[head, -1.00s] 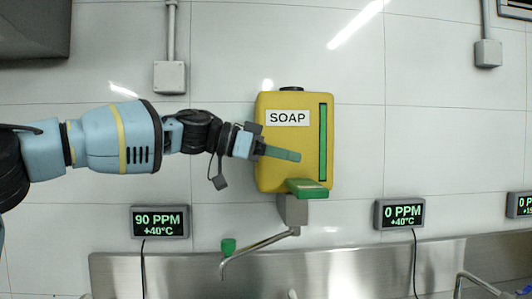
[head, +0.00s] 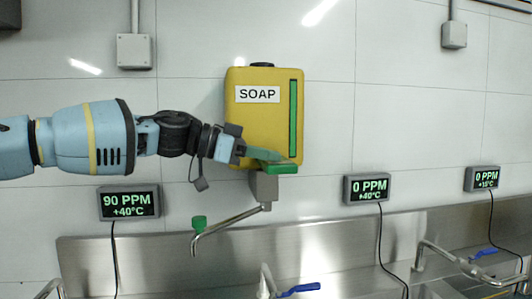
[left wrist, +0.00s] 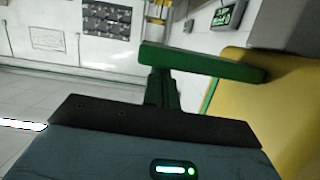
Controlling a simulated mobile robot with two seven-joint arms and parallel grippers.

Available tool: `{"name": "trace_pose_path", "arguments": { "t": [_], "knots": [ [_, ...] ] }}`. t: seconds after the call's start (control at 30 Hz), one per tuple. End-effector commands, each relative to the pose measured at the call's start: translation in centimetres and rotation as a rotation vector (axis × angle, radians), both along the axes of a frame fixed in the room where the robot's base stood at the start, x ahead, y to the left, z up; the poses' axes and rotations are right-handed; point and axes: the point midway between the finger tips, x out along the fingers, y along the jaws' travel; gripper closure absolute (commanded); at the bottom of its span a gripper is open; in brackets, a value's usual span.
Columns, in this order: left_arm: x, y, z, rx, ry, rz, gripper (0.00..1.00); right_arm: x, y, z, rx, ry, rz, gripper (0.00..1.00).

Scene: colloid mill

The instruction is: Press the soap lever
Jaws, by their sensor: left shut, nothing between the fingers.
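The yellow soap dispenser (head: 265,125), labelled SOAP, hangs on the tiled wall. Its green soap lever (head: 284,169) juts out at the bottom. My left gripper (head: 268,155) is shut and empty, just above the lever in the head view; I cannot tell whether it touches. In the left wrist view the lever (left wrist: 200,64) crosses beyond the shut green fingers (left wrist: 162,90), and they overlap in the picture. The yellow dispenser body (left wrist: 285,110) fills the right side there. My right gripper is not in view.
A grey spout block (head: 264,186) sits under the dispenser. A tap (head: 230,228) with a green knob stands below it, over a steel sink. Displays (head: 129,202) reading PPM are on the wall on both sides. Open wall lies right of the dispenser.

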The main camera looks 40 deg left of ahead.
Motion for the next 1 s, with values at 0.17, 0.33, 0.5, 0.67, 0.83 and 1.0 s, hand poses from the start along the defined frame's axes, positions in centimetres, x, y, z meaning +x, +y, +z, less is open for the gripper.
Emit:
{"name": "trace_pose_path", "arguments": {
  "t": [0.17,0.33,0.5,0.67,0.83,1.0],
  "knots": [
    [-0.2,-0.2,-2.1,0.112,-0.093,-0.002,1.00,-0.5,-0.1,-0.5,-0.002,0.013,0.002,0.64],
    [-0.1,-0.2,-4.0,0.234,-0.197,-0.001,1.00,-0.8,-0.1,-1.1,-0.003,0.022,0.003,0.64],
    [0.0,0.0,-5.2,0.312,-0.261,-0.001,1.00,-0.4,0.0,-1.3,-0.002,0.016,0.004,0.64],
    [0.1,0.1,-5.3,0.333,-0.279,0.000,1.00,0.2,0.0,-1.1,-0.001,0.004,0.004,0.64],
    [0.1,0.1,-5.3,0.332,-0.278,0.001,1.00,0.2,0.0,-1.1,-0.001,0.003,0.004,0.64],
    [0.0,0.1,-5.2,0.331,-0.277,0.000,1.00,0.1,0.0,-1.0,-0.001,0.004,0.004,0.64]
  ]
}}
